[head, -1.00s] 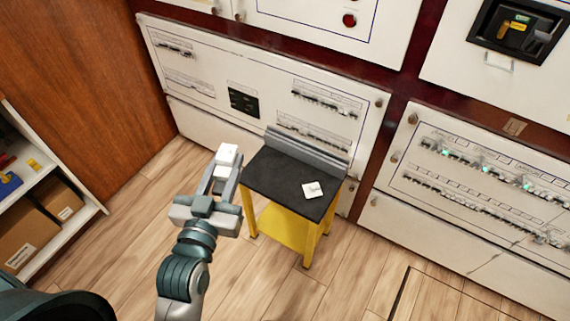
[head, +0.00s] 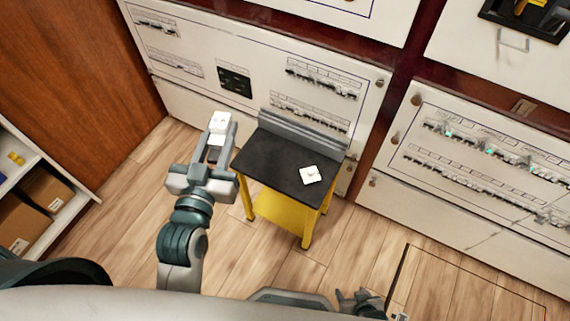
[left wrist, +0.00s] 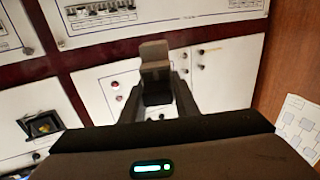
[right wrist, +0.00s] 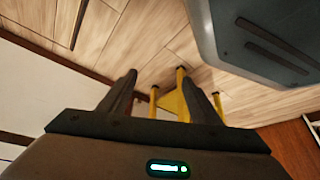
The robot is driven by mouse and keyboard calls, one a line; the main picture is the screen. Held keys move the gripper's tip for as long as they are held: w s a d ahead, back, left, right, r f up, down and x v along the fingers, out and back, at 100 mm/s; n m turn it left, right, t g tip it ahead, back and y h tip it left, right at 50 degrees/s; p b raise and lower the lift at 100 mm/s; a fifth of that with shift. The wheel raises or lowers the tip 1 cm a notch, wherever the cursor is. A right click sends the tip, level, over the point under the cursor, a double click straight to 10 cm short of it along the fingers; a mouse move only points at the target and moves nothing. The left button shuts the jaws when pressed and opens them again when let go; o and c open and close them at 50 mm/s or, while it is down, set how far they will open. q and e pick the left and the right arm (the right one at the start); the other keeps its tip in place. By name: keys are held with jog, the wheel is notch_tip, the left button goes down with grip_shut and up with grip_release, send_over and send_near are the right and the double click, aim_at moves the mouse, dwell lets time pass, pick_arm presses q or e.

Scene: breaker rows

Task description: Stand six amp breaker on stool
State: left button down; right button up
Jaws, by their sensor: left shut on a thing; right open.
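My left gripper (head: 214,140) is shut on a small white breaker (head: 220,122), held up beside the left edge of the stool in the head view. In the left wrist view the breaker (left wrist: 154,55) shows dark between the fingertips. Its rating cannot be read. The stool (head: 270,160) has a black top, a grey raised back edge and yellow legs. A small white square piece (head: 310,174) lies on the right part of its top. My right gripper (right wrist: 160,95) is open and empty, low down, with the yellow stool legs beyond it.
White panels with breaker rows (head: 315,80) stand behind the stool, and another panel (head: 480,155) is at the right. A shelf with cardboard boxes (head: 45,190) is at the left by a wooden wall. The wooden floor around the stool is clear.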

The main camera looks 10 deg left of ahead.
pick_arm(q)
jog(key=w+d+f+m+h+b, duration=0.2)
jog(key=w+d+f+b, duration=0.4)
jog(key=w+f, duration=0.3)
jog(key=w+d+f+m+g+h+b, duration=0.1)
jog(key=w+d+f+h+b, duration=0.2)
jog(key=w+d+f+b, duration=0.2)
jog(key=w+d+f, duration=0.1)
jog(key=w+f, duration=0.2)
jog(key=f, duration=0.3)
jog(key=shift+w+d+m+h+b, duration=0.4)
pick_arm(e)
notch_tip(320, 180, up, 16)
jog(key=g, duration=0.1)
jog(key=shift+s+r, duration=0.15)
jog(key=shift+s, duration=0.15)
